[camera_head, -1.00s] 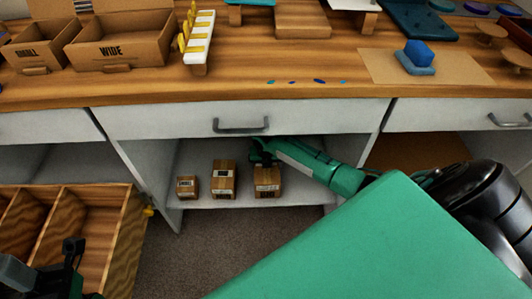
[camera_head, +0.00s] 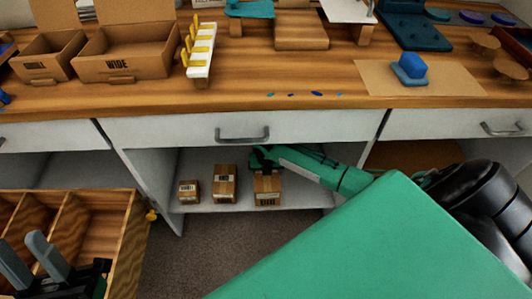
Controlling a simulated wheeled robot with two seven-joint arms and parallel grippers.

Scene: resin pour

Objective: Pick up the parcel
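Three brown cardboard parcels stand in a row on the white shelf (camera_head: 225,206) under the workbench: a small one (camera_head: 189,192) at left, a taller one (camera_head: 225,184) in the middle and another (camera_head: 267,190) at right. My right gripper (camera_head: 262,158) reaches in from the right and is at the top of the right parcel, covering part of it. Its fingers are too small and dark to tell whether they are open or shut. My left gripper (camera_head: 20,242) is at the lower left over the wooden crate, its two grey fingers apart with nothing between them.
The divided wooden crate (camera_head: 127,240) stands on the floor at left. A closed drawer (camera_head: 180,130) is right above the shelf. The benchtop (camera_head: 230,93) holds cardboard boxes, a white rack (camera_head: 200,50) with yellow pieces and a blue block (camera_head: 413,65). Grey floor is free between crate and arm.

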